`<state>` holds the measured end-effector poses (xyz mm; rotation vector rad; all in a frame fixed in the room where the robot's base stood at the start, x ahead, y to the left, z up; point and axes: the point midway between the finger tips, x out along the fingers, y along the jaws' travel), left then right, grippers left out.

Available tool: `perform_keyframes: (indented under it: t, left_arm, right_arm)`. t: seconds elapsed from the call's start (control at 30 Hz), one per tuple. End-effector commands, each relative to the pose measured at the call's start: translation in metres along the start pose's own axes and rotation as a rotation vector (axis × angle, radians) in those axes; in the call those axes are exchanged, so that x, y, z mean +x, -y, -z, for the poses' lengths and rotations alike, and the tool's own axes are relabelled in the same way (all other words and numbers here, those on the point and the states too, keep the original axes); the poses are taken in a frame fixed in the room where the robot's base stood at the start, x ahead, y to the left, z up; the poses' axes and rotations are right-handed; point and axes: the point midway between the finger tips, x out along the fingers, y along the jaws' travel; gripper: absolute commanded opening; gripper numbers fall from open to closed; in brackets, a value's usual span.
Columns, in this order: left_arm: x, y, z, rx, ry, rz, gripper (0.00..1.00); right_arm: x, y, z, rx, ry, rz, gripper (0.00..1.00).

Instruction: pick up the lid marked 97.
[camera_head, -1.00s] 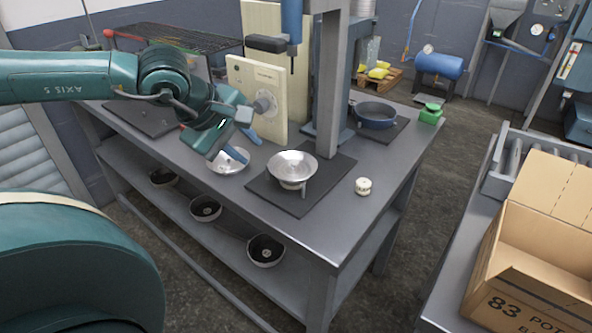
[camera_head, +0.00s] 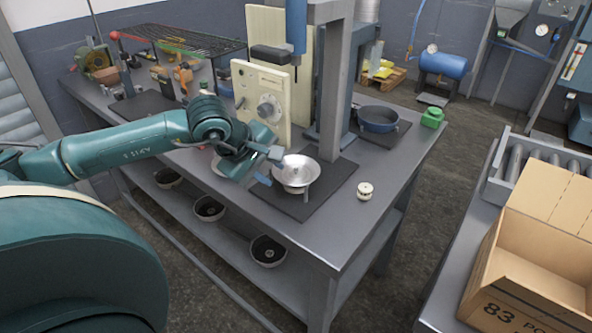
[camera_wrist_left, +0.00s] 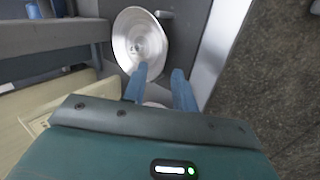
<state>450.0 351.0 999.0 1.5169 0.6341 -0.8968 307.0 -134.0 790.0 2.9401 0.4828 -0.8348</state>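No marking 97 is readable in either view. A shiny silver round dish or pan (camera_head: 297,172) with a short handle rests on a dark mat (camera_head: 312,205) on the bench; it also shows in the left wrist view (camera_wrist_left: 135,52). My right gripper is not in view.
A cream panel with a dial (camera_head: 268,108) and a grey press column (camera_head: 334,95) stand behind. A small white cylinder (camera_head: 365,191), a dark blue pan (camera_head: 378,119) and a green block (camera_head: 432,118) are on the bench. Several pots sit on the lower shelf. A carton (camera_head: 540,240) is right.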

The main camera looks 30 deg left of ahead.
Motion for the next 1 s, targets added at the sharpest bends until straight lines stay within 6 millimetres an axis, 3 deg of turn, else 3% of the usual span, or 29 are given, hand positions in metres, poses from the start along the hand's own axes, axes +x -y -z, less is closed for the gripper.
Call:
perform_keyframes:
  t: [0.2, 0.5, 0.83, 1.0]
  left_arm:
    - [0.026, -0.001, -0.001, -0.003, 0.002, 0.000, 0.28]
    - [0.032, 0.000, 0.000, 0.000, -0.001, 0.000, 0.28]
    - [0.032, 0.000, 0.000, 0.000, -0.001, 0.000, 0.02]
    - [0.032, 0.000, 0.000, 0.000, -0.001, 0.000, 0.00]
  right_arm:
    - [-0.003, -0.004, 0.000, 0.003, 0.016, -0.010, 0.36]
    - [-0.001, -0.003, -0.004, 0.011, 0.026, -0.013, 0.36]
    - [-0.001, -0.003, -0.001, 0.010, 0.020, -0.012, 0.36]
    - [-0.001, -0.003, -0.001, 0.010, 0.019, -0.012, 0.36]
